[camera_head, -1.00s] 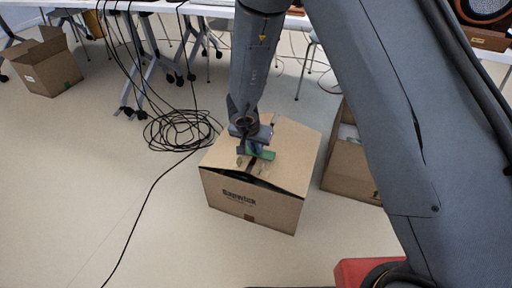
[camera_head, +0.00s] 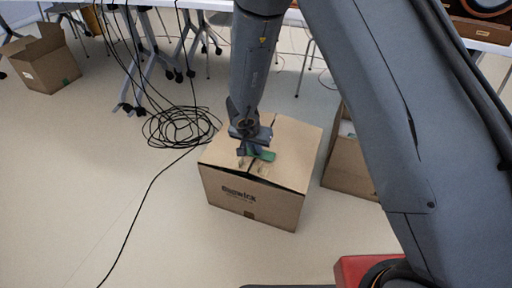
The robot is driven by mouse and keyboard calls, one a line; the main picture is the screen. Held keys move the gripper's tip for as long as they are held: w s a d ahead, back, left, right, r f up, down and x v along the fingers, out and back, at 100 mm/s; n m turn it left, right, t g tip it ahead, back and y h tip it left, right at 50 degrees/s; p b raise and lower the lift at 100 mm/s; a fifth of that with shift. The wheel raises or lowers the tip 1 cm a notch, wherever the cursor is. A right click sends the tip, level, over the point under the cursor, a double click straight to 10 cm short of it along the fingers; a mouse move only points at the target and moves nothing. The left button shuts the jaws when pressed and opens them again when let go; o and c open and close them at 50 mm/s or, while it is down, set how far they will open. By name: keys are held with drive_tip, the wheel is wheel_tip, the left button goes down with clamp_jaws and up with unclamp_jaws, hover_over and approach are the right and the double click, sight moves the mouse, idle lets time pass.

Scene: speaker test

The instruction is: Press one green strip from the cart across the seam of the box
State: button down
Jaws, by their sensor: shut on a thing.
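The cardboard box (camera_head: 252,200) stands on the floor in the middle of the view, with dark print on its front side. Its top flaps lie nearly flat, and the seam runs from front to back between them. My gripper (camera_head: 249,151) is over the top of the box, pointing down at the seam. It is shut on a green strip (camera_head: 262,155), which shows to the right of the fingers and lies across the seam at or just above the flaps. The gripper hides part of the strip and the seam. The cart is not clearly in view.
An open box (camera_head: 350,165) stands close on the right, partly behind my arm. Another open box (camera_head: 45,65) is at the far left. A coil of black cable (camera_head: 180,127) lies left of the box. A white table (camera_head: 480,45) is at the back.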

drive_tip(key=shift+f+b, duration=0.85)
drive_tip(key=shift+f, duration=0.6)
drive_tip(key=c, duration=1.8)
unclamp_jaws()
wheel_tip(320, 180, up, 8)
drive_tip(key=p, duration=1.2)
drive_tip(key=shift+p, duration=0.35)
